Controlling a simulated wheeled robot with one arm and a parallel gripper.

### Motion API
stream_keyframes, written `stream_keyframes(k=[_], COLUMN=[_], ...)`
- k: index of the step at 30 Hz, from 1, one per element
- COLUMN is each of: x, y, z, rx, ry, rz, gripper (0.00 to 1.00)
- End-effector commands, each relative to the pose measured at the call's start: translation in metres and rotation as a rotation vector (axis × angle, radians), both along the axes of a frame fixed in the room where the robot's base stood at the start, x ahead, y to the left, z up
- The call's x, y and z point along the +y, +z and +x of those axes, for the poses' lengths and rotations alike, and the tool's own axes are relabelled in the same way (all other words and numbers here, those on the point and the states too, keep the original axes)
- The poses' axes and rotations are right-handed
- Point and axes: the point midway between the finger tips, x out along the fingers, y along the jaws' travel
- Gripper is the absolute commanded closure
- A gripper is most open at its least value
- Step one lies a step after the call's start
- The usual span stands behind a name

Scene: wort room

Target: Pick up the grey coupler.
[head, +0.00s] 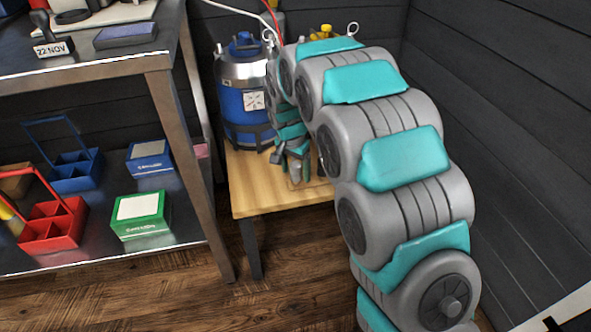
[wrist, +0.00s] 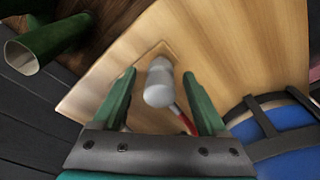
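The grey coupler (wrist: 159,82) shows in the wrist view as a light grey, rounded two-part piece over the wooden table. A thin red and white piece (wrist: 186,121) shows beside its lower end; I cannot tell whether they are joined. My gripper (wrist: 162,92) is open, its two green fingers on either side of the coupler with a visible gap on both sides. In the head view my gripper (head: 295,165) points down over the small wooden table (head: 268,195). I cannot make out the coupler there, as my arm covers much of that area.
A blue and steel keg (head: 246,100) stands on the table close beside my gripper, and its blue side (wrist: 285,125) shows in the wrist view. A dark green hollow tube (wrist: 45,42) is at upper left there. A metal shelf (head: 100,66) stands left; dark walls close the back and right.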

Motion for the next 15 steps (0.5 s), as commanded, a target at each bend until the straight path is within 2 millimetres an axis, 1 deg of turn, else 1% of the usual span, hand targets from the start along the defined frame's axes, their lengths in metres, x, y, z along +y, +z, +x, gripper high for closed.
stream_keyframes(k=[1, 2, 15], x=[-0.0001, 0.0000, 0.0000], y=[-0.0001, 0.0000, 0.0000], z=[0.0000, 0.0000, 0.0001], rx=[0.000, 0.000, 0.000], ry=[0.000, 0.000, 0.000], rz=[0.000, 0.000, 0.000], gripper=[0.32, 0.35, 0.84])
